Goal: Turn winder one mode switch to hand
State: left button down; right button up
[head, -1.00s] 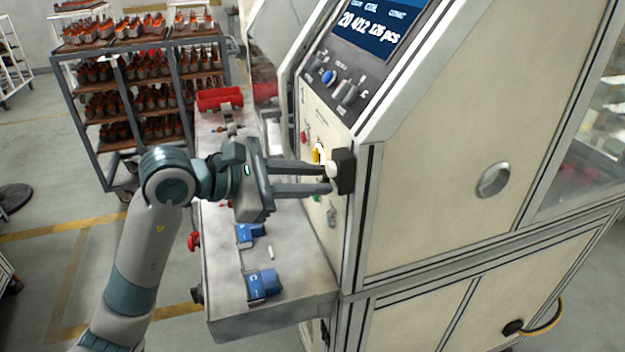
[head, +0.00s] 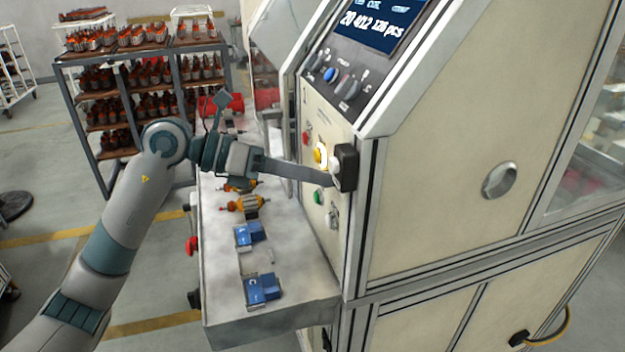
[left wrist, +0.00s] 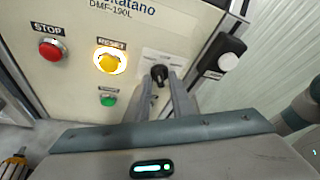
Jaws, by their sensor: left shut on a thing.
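The mode switch is a black knob (left wrist: 159,74) on a pale label, right of the lit yellow RESET button (left wrist: 110,60) in the left wrist view. My left gripper (left wrist: 162,84) is shut on this knob, with a finger on either side of it. There the fingers hide the knob. Which setting the knob points to is too small to tell. My right gripper is not in view.
A red STOP button (left wrist: 52,50) and a green button (left wrist: 107,99) sit close by on the panel. Below, the machine's grey shelf (head: 290,290) carries blue blocks (head: 262,290) and an orange armature (head: 245,204). A rack of armatures (head: 120,155) stands behind.

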pick_arm(q)
jog(key=n+g+h, duration=0.1)
jog(key=n, duration=0.1)
jog(key=shift+w+f+n+b, duration=0.1)
jog(key=shift+w+n+b, duration=0.05)
jog(key=shift+n+b, duration=0.15)
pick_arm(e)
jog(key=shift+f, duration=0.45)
pick_arm(q)
jog(key=shift+g, duration=0.3)
jog(key=c, duration=1.8)
grip_release()
jog(key=shift+c, duration=0.2)
